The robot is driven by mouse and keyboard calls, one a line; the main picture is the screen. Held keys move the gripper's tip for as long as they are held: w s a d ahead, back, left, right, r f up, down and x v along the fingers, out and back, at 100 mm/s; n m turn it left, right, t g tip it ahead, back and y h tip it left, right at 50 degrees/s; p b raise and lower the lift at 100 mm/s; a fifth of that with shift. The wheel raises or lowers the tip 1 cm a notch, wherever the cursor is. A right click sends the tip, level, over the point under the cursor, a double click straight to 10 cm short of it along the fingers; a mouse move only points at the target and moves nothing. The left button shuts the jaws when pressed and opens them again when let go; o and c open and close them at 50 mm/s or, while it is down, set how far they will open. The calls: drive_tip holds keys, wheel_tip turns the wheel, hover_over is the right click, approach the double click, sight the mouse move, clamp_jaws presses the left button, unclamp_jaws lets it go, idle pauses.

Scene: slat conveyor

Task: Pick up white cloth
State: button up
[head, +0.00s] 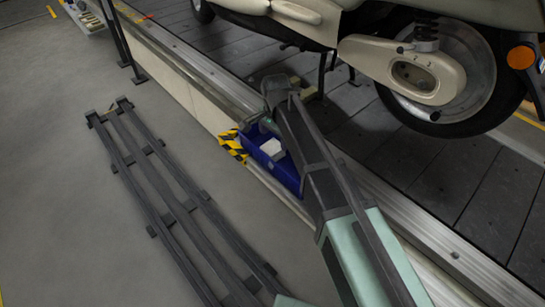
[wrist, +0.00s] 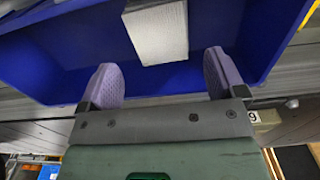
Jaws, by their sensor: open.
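The white cloth (head: 272,147) looks like a small pale block and lies in a blue bin (head: 290,178) at the conveyor's edge. In the wrist view the cloth (wrist: 157,34) shows grey-white with a folded edge, inside the blue bin (wrist: 75,45). My gripper (wrist: 161,80) is open, with its two purple pads apart and nothing between them. The cloth is just ahead of the gap between the fingertips, which are at the bin. In the head view my arm hides part of the bin, and the fingers cannot be made out.
A scooter (head: 430,70) stands on the dark slat conveyor (head: 400,155) at the right, close to my arm.

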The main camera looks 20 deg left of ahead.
sight(275, 145)
wheel_tip(275, 145, down, 5)
drive_tip(key=b, duration=0.5)
drive_tip(key=shift+f, duration=0.2)
drive_tip(key=shift+r, duration=0.25)
drive_tip(key=c, duration=1.1)
drive_tip(key=shift+o, duration=0.2)
drive_tip(key=shift+r, duration=0.1)
wheel_tip(275, 145, up, 20)
drive_tip(key=p, duration=2)
